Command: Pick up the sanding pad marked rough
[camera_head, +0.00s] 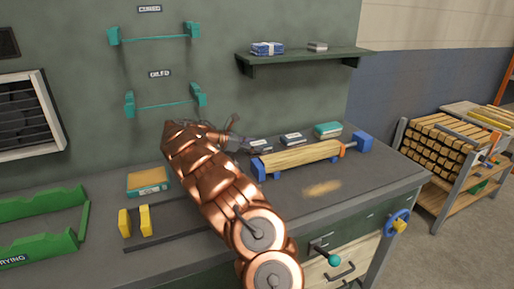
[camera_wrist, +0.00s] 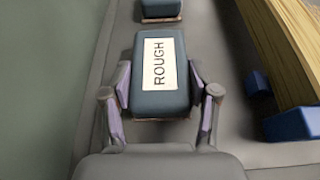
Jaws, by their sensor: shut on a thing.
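The sanding pad marked rough (camera_wrist: 178,97) is a dark blue-grey block with a white label reading ROUGH, upright in the middle of the wrist view. My gripper (camera_wrist: 160,88) has a finger on each side of the pad's near part and is shut on it. In the head view my gripper (camera_head: 236,145) is at the back of the bench, at the left end of the pad (camera_head: 259,144). Whether the pad touches the bench is hard to tell.
A second dark pad (camera_wrist: 162,8) lies just beyond, also in the head view (camera_head: 292,138). A wooden blank (camera_head: 300,156) between blue supports lies close on the right. The wall is close on the left. A teal-topped block (camera_head: 328,129) sits farther right, yellow blocks (camera_head: 145,218) at left.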

